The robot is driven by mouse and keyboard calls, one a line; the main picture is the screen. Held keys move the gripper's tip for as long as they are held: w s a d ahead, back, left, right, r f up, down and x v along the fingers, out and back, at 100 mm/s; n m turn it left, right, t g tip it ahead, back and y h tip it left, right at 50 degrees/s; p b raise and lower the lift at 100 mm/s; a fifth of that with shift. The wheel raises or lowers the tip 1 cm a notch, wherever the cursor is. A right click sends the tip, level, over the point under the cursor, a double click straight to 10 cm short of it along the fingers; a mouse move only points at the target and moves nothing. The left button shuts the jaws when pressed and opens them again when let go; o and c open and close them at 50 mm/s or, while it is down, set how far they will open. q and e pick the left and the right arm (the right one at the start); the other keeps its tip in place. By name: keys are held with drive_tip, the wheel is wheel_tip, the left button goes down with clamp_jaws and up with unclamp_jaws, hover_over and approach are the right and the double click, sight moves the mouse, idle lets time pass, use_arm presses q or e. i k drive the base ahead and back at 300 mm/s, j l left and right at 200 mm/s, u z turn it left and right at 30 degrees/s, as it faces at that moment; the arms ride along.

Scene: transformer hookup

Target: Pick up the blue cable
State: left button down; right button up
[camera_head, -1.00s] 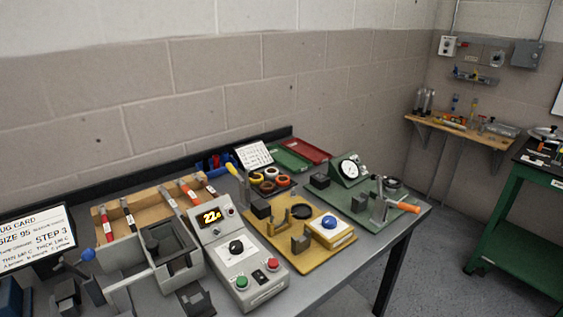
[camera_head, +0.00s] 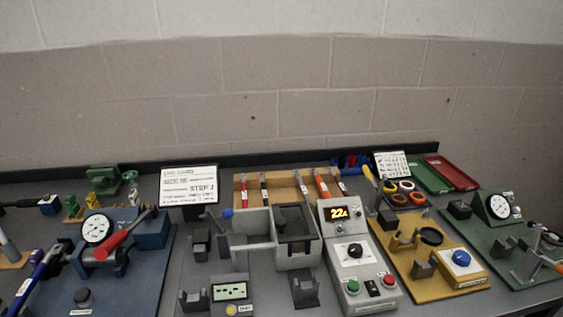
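A long blue bar-like piece (camera_head: 38,276) lies at the left edge of the table, slanting down to the lower left. It may be the blue cable, but I cannot tell for sure. A black rod-like piece (camera_head: 18,204) with a blue block (camera_head: 50,205) at its right end lies farther back at the left edge, partly cut off by the frame. Neither of my grippers shows in the head view.
A blue fixture with a dial gauge (camera_head: 97,229) and red handle stands at left. A grey open box (camera_head: 248,247), a control box reading 22 (camera_head: 353,254), a yellow fixture (camera_head: 462,288) and a green gauge fixture (camera_head: 497,207) fill the middle and right.

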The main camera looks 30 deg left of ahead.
sight(22, 294)
drive_tip(key=u, duration=2.5)
drive_tip(key=j+z, duration=0.2)
drive_tip(key=z, duration=0.3)
drive_tip(key=j+z, duration=0.25)
drive_tip(key=z, duration=0.25)
drive_tip(key=j+z, duration=0.25)
drive_tip(key=z, duration=0.25)
drive_tip(key=j+z, duration=0.2)
drive_tip(key=z, duration=0.3)
